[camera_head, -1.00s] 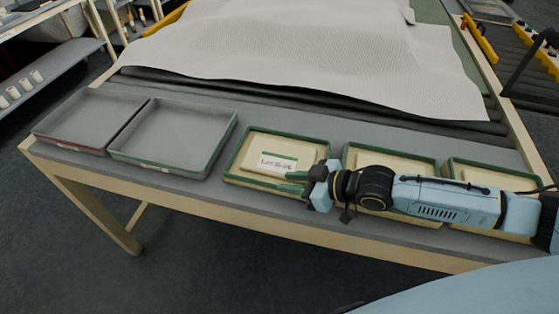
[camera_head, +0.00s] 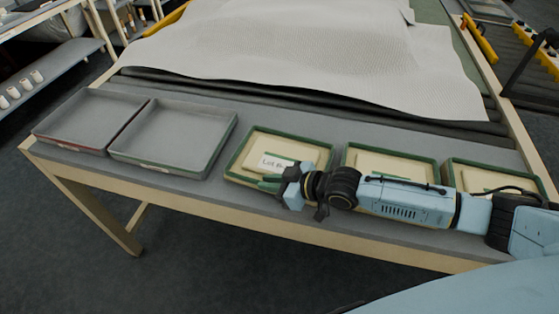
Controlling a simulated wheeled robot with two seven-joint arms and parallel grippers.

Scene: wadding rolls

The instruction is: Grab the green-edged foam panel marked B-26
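A cream foam panel with a green edge (camera_head: 246,158) lies on the table at the middle, the leftmost of three alike. A white label on it reads "Lot B-", the rest hidden by my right gripper (camera_head: 271,182). Two more green-edged panels (camera_head: 390,163) (camera_head: 490,178) lie to the right, partly behind my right arm. My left gripper is not in view.
Two empty grey trays stand at the left, one red-edged (camera_head: 88,118) and one green-edged (camera_head: 172,135). A large white sheet (camera_head: 300,55) over dark rolls (camera_head: 330,98) covers the back of the table. The table's front edge (camera_head: 215,201) runs close below the panels.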

